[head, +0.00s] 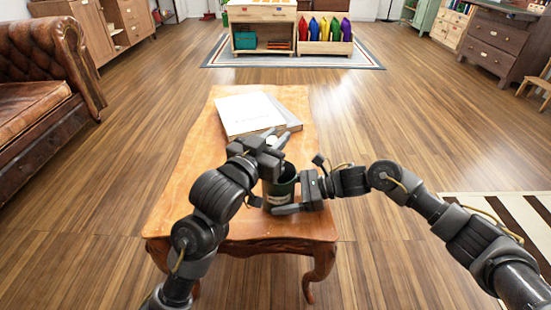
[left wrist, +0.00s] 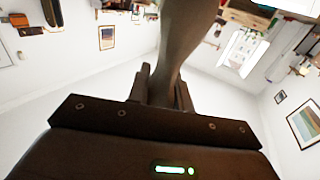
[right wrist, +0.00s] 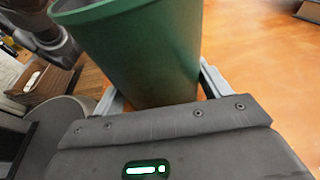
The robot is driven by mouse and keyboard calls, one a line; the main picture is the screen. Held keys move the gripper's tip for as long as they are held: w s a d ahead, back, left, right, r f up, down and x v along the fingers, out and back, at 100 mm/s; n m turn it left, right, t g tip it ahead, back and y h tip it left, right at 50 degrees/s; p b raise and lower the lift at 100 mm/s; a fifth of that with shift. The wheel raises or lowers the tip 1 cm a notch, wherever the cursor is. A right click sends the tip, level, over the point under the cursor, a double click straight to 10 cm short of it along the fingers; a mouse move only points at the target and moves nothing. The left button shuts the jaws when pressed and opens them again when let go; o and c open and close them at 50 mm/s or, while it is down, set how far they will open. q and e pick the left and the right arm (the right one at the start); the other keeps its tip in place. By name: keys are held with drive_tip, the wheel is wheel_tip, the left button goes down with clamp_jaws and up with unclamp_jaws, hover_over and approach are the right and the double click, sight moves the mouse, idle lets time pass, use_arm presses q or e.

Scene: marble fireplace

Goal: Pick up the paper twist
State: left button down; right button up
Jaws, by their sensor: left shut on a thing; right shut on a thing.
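My left gripper (head: 278,141) is above the green cup and shut on a small pale thing (head: 271,141), likely the paper twist. In the left wrist view, a grey-brown piece (left wrist: 183,45) stands between the fingers and widens upward. In the head view it is mostly hidden by the fingers. The dark green cup (head: 281,187) stands upright near the front of the wooden table, with a pale label on its side. My right gripper (head: 300,195) is shut on the cup from the right. The cup's green wall (right wrist: 150,60) fills the right wrist view between the fingers.
A white book (head: 250,112) lies on a grey one at the back of the orange-brown table (head: 190,180). A brown leather sofa (head: 35,90) stands at the left. A low shelf with colourful items (head: 325,30) is far back.

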use_arm(q)
wheel_tip(320, 180, up, 11)
drive_tip(key=shift+f, duration=0.15)
idle(0.4)
use_arm(e)
drive_tip(key=o, duration=0.8)
drive_tip(key=shift+d, duration=0.15)
drive_tip(key=v, duration=1.1)
drive_tip(key=shift+d+r, duration=0.15)
drive_tip(key=shift+d, duration=0.25)
use_arm(q)
drive_tip(key=shift+s, duration=0.1)
use_arm(e)
drive_tip(key=shift+s, duration=0.1)
